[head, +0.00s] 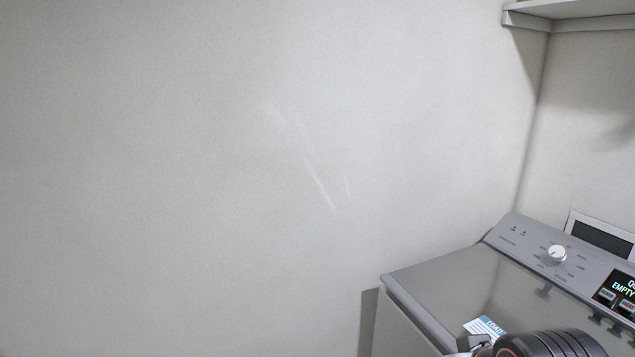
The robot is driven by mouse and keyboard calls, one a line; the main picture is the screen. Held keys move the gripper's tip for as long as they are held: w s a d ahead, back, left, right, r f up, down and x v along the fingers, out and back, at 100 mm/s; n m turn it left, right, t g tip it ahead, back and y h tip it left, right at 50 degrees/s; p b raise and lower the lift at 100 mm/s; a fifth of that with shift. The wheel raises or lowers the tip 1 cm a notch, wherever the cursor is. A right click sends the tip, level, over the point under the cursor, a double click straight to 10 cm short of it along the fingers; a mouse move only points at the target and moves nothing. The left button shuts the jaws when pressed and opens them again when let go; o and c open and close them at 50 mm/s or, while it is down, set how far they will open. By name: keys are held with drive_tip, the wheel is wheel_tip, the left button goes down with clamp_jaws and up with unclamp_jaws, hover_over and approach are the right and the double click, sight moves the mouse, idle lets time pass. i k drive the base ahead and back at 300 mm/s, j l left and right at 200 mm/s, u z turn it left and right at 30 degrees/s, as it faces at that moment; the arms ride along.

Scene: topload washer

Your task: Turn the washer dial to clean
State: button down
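The washer (440,290) stands at the lower right of the head view, cut off by the frame's edges. Its white round dial (557,254) sits on the grey sloped control panel (520,232) at the back, with small labels around it that are too small to read. A lit display (624,288) to the right of the dial shows cut-off text with "EMPTY". My gripper (478,345) is only partly in view at the bottom edge, in front of the panel and apart from the dial. Its fingers are mostly cut off, so its opening is unclear.
The lid is down, with a blue and white label (485,327) on it. A shelf (580,10) is on the wall at upper right. A dark panel in a pale frame (600,236) stands behind the washer. The plain wall (220,170) fills the left.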

sight(558, 253)
drive_tip(key=i+j+z, duration=0.3)
drive_tip(key=i+j, duration=0.15)
drive_tip(key=i+j+z, duration=0.25)
drive_tip(key=i+j, duration=0.3)
drive_tip(key=j+z, duration=0.25)
drive_tip(key=l+u, duration=0.25)
drive_tip(key=i, duration=0.05)
